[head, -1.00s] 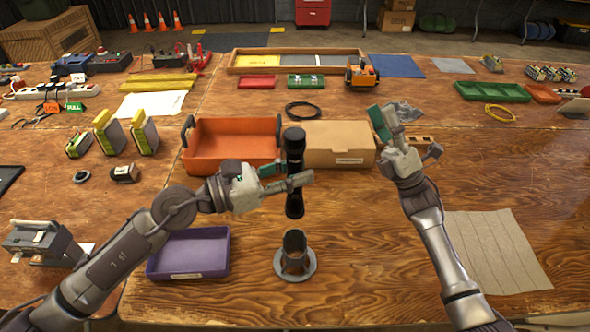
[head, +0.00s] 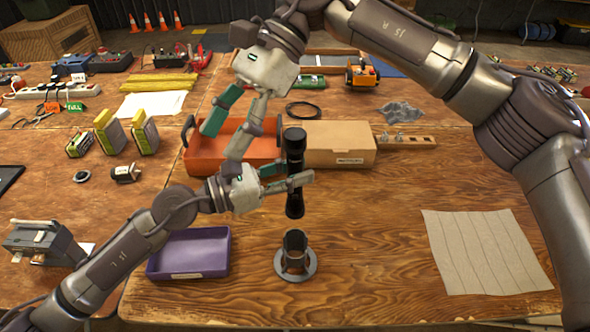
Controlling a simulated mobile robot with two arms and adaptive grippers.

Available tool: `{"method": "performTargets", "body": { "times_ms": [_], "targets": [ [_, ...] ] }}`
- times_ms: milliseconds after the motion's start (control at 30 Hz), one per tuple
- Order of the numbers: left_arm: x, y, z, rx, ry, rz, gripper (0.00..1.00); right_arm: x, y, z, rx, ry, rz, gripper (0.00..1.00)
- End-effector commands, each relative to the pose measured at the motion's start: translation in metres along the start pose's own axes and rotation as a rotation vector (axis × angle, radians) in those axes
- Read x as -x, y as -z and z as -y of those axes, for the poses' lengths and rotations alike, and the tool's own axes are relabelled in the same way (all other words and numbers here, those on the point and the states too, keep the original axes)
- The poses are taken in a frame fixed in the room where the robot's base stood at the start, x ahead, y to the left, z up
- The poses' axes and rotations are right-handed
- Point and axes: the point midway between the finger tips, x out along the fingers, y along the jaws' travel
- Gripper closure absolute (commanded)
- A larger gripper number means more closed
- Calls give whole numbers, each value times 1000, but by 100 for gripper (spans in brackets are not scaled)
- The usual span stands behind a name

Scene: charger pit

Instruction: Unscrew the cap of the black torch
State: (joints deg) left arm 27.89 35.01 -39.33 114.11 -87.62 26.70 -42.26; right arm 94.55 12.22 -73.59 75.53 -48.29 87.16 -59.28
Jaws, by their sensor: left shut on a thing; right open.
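The black torch (head: 295,203) stands upright in the middle of the head view. My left gripper (head: 291,178) is shut around its middle and holds it above a round grey-based holder (head: 295,257). The torch's wider top end (head: 294,138) is uncovered. I cannot tell which end is the cap. My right gripper (head: 222,140) is open and empty. Its arm reaches across from the upper right, and its fingers point down in front of the orange tray (head: 262,167), left of the torch and just above my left wrist.
A purple tray (head: 222,262) sits at the front left. A closed cardboard box (head: 340,150) stands behind the torch to the right. A ridged beige sheet (head: 485,250) lies at the right. The wood between the holder and the sheet is clear.

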Motion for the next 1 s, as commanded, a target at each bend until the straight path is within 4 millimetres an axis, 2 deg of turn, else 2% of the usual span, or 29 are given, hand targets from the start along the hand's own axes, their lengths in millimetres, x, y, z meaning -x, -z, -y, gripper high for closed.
{"method": "performTargets", "body": {
  "times_ms": [33,200,333,467,633,1000],
  "targets": [
    [0,-1,0,-1,0,2,100,8,8,-1,-7,9,-144,42],
    [0,-1,0,-1,0,2,100,45,39,-7,-70,45,-524,42],
    [0,-1,0,-1,0,2,100,74,52,-12,-120,76,-706,42],
    [0,-1,0,-1,0,2,100,88,58,-16,-146,92,-787,42],
    [0,-1,0,-1,0,2,100,84,67,-16,-152,93,-805,42],
    [0,-1,0,-1,0,2,100,52,99,-15,-150,93,-797,42]
  ]
}}
